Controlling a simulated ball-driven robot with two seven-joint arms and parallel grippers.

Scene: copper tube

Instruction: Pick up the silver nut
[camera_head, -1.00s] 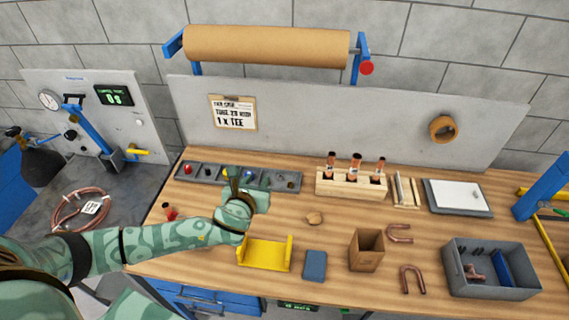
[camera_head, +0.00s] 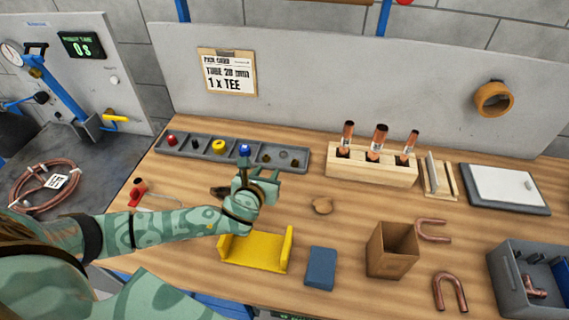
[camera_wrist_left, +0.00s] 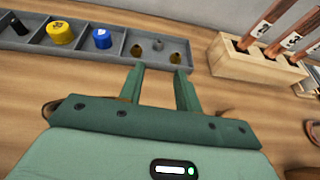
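The grey parts tray (camera_head: 205,158) lies along the back left of the bench. Its right compartment holds several small fittings. My left gripper (camera_head: 262,168) is just in front of the tray. In the left wrist view its two fingers (camera_wrist_left: 160,70) are apart and empty, pointing at that compartment. My right gripper is in neither view.
A wooden block (camera_head: 358,170) with copper tubes stands right of the tray. A yellow cradle (camera_head: 255,252), a blue block (camera_head: 320,268) and a wooden box (camera_head: 391,250) lie nearer the front. The grey back panel (camera_head: 370,85) rises behind the tray.

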